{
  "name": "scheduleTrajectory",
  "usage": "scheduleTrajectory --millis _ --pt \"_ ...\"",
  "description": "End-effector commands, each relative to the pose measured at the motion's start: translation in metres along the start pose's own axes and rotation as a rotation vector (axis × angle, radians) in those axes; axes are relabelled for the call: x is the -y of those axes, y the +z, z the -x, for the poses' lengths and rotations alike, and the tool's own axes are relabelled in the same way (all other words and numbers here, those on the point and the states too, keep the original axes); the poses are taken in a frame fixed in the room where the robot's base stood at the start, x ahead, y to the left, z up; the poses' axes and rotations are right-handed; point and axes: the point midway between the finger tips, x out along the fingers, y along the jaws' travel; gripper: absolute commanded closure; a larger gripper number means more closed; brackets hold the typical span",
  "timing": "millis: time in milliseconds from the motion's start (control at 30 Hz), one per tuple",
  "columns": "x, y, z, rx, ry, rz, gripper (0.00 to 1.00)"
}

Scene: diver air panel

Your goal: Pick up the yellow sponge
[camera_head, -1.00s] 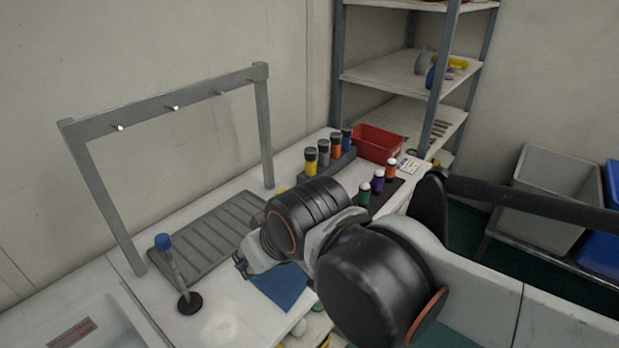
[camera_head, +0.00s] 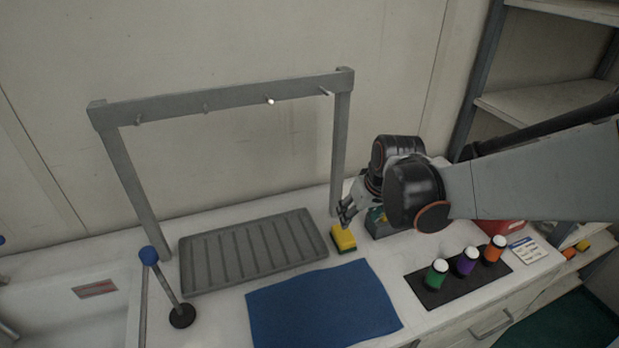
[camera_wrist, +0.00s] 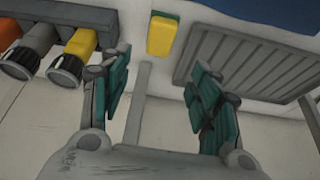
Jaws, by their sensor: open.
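The yellow sponge (camera_head: 343,239) with a green layer lies on the white counter, beside the right end of the grey ribbed drain tray (camera_head: 255,252). In the wrist view the sponge (camera_wrist: 163,36) shows ahead of the fingertips, roughly centred between them. My gripper (camera_head: 347,213) is just above and behind the sponge in the head view. In the wrist view my gripper (camera_wrist: 157,72) is open, with its green-padded fingers apart and nothing between them. Whether a finger touches the sponge cannot be told from the head view.
The rack frame's post (camera_head: 341,150) stands close behind the sponge. A blue mat (camera_head: 322,305) lies in front. A dark tray (camera_head: 455,280) holds three small bottles. A blue-topped stand (camera_head: 165,285) is at left.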

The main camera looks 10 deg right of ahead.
Motion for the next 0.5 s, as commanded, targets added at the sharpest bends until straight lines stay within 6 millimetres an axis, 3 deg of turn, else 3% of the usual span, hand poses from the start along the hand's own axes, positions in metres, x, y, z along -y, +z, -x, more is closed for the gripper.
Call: scheduleTrajectory --millis 100,333,500 --pt "-0.003 -0.005 -0.019 0.015 -0.007 0.01 0.43" --pt "-0.004 -0.005 -0.042 0.023 -0.011 0.016 0.43" --pt "-0.004 -0.004 -0.075 0.023 -0.011 0.017 0.43"
